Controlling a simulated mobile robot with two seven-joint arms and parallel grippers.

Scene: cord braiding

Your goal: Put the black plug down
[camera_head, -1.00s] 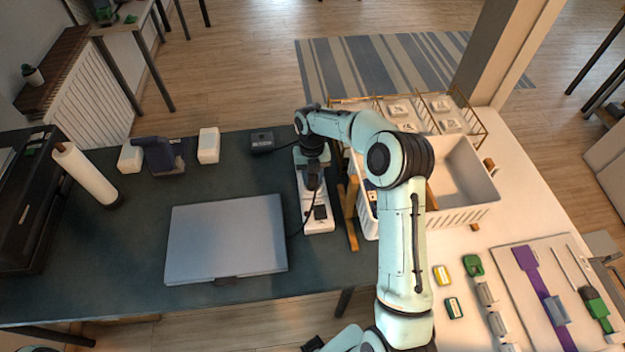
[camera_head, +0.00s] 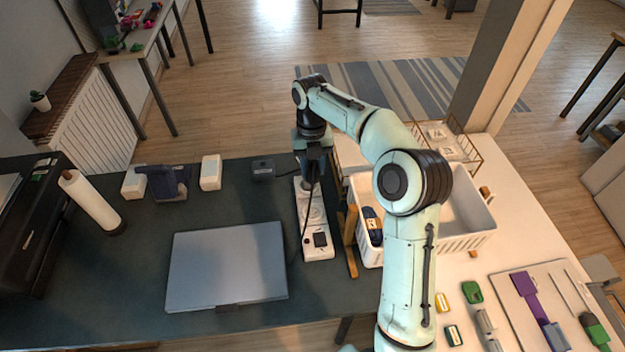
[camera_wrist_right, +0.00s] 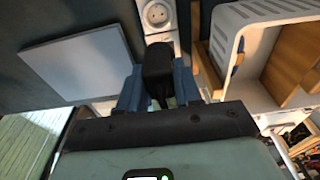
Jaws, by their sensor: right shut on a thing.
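My right gripper (camera_head: 310,178) is above the white power strip (camera_head: 318,245), over its far part. In the right wrist view it is shut on the black plug (camera_wrist_right: 158,62), which sits between the blue-grey fingers. A dark cord (camera_head: 308,215) hangs from the gripper in the head view and runs down toward the laptop's right side. In the wrist view the strip (camera_wrist_right: 156,36) shows a round socket just beyond the plug, and the plug looks clear of that socket. In the head view the plug is mostly hidden by the gripper. My left gripper is not in view.
A closed grey laptop (camera_head: 227,265) lies left of the strip. A small black box (camera_head: 263,169) lies behind it. A white basket (camera_head: 465,241) stands at the right, beside wooden pieces (camera_head: 350,240). Dark table between the laptop and the white boxes (camera_head: 211,172) is bare.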

